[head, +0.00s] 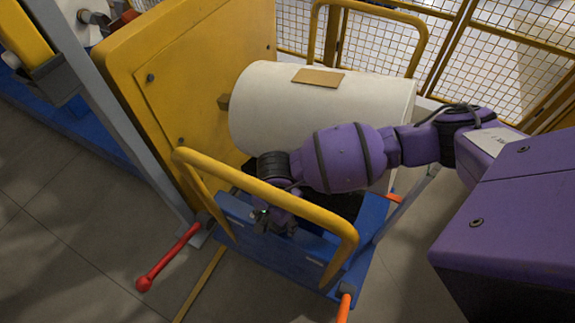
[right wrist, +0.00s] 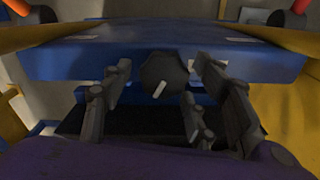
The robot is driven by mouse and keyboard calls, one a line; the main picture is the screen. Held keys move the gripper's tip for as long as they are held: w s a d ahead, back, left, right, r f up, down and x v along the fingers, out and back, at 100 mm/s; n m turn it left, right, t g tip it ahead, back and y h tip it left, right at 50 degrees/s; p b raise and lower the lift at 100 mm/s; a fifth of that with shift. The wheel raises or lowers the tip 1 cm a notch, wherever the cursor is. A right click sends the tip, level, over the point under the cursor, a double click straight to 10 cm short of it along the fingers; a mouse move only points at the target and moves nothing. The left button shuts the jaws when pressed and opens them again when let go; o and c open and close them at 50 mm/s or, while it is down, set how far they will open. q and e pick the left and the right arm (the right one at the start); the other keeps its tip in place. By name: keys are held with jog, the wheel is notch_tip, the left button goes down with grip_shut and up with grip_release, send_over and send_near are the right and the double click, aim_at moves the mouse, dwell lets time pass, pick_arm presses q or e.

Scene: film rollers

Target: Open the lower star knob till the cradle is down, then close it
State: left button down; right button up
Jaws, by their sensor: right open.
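In the head view the gripper hides the knob. A large white roll (head: 275,105) lies above the dark cradle bed, whose height I cannot judge. My left gripper is not in view.
A red-handled lever (head: 165,262) sticks out at left, and an orange handle (head: 344,307) at front right. A yellow panel (head: 190,70) and mesh fence (head: 500,60) stand behind.

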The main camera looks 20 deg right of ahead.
jog(key=shift+w+r, duration=0.1)
jog(key=shift+w, duration=0.05)
jog(key=c, duration=1.1)
